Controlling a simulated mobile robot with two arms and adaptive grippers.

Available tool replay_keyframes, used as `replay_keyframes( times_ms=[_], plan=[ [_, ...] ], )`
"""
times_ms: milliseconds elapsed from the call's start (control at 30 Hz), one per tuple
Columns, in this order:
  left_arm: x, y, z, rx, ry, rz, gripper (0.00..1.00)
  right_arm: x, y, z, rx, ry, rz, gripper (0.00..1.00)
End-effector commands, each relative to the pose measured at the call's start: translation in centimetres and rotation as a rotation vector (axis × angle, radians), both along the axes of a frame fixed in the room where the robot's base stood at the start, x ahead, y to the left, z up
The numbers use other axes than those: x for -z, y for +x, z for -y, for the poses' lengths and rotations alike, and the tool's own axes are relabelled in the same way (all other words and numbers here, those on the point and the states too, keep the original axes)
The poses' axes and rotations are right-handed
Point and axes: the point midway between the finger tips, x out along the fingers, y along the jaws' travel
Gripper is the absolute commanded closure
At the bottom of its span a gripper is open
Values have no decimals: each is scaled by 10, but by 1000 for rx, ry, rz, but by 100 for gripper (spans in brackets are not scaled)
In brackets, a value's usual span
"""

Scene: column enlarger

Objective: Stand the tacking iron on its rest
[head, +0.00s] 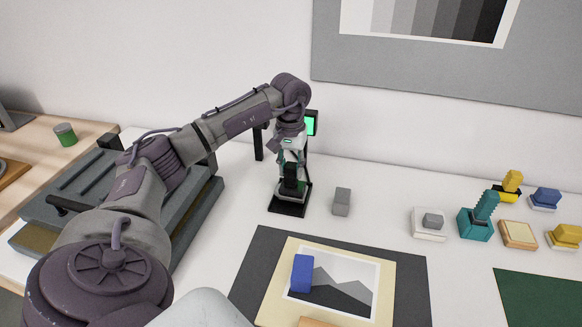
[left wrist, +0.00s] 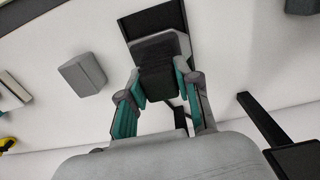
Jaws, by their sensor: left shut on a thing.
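My left gripper (head: 291,166) reaches down from above at the black stand. In the left wrist view its teal-padded fingers (left wrist: 159,78) are shut on a dark block-shaped thing (left wrist: 160,50). The dark block (head: 291,184) is over the flat black base (head: 288,209) of the stand; I cannot tell whether it touches the base. The base also shows in the left wrist view (left wrist: 148,20). I cannot tell for sure which thing is the tacking iron or its rest. My right gripper is not in view.
A grey block (head: 342,201) stands just right of the stand. A green screen (head: 311,123) is behind my wrist. A dark mat (head: 415,290) with a photo and blue block (head: 302,273) lies in front. Several small items, including a teal holder (head: 475,225), are at right.

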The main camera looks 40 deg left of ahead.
Motion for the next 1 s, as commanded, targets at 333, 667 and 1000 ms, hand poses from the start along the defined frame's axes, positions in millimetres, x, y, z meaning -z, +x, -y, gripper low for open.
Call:
replay_keyframes(
  times_ms=[333, 667, 1000],
  plan=[
    [3, 0, 0, 0, 0, 1, 100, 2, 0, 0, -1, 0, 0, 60],
    [5, 0, 0, 0, 0, 1, 100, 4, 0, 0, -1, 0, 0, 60],
    [5, 0, 0, 0, 0, 1, 38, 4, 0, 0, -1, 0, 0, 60]
  ],
)
